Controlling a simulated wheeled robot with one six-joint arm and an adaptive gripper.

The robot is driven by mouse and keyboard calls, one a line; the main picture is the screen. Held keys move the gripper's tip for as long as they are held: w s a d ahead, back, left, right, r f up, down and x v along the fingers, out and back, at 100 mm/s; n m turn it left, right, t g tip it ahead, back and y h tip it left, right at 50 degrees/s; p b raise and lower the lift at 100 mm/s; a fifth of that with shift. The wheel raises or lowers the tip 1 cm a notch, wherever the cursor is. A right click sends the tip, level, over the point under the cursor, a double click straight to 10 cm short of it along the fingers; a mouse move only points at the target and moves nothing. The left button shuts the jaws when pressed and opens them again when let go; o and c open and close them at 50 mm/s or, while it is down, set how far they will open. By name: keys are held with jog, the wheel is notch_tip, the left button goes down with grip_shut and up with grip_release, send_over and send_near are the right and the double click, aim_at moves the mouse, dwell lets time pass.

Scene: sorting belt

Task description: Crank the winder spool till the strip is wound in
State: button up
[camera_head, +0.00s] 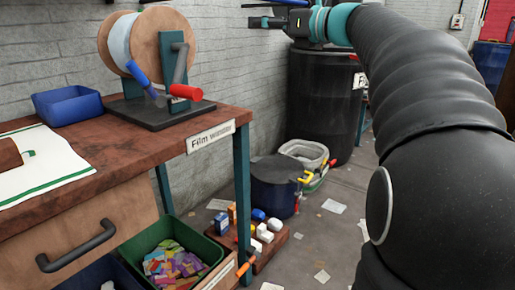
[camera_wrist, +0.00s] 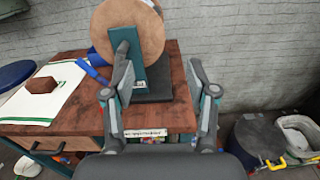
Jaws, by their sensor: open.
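The winder spool (camera_head: 110,45) has two round wooden flanges with a pale band between them. It stands on a teal bracket and dark base at the back of the bench. A blue handle (camera_head: 139,73) and a red handle (camera_head: 186,92) show at its front. My gripper (camera_head: 268,22) is at the top, apart from the spool and to its right. In the wrist view the spool (camera_wrist: 128,28) is ahead, and the blue handle (camera_wrist: 92,72) is left of the fingers. My gripper (camera_wrist: 158,88) is open, with nothing between its fingers.
The wooden bench (camera_head: 100,150) has a blue tray (camera_head: 68,105) and a white green-edged mat (camera_head: 50,170) with a brown block. Below are a green bin (camera_head: 175,250) of coloured scraps and a dark tub (camera_head: 277,185). A black barrel (camera_head: 325,105) stands behind.

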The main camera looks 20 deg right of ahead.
jog(key=s+a+f+n+g+h+p, duration=0.1)
jog(key=s+a+f+n+g+h, duration=0.1)
jog(key=s+f+n, duration=0.5)
jog(key=s+a+f+n+g+h+p, duration=0.2)
jog(key=s+f+n, duration=0.5)
jog(key=f, duration=0.5)
jog(key=s+a+f+n+g+h+p, duration=0.1)
jog(key=s+a+f+n+g+h, duration=0.3)
jog(key=s+f+n, duration=0.4)
jog(key=shift+s+a+f+p, duration=0.4)
jog(key=shift+s+a+f, duration=0.25)
jog(key=shift+s+a, duration=0.2)
jog(key=s+d+f+n+g+h, duration=0.1)
jog(key=s+d+f+n+h, duration=0.1)
jog(key=s+f+n, duration=0.5)
jog(key=shift+d+f+h, duration=0.2)
jog(key=shift+f+h, duration=0.1)
jog(key=shift+f, duration=0.15)
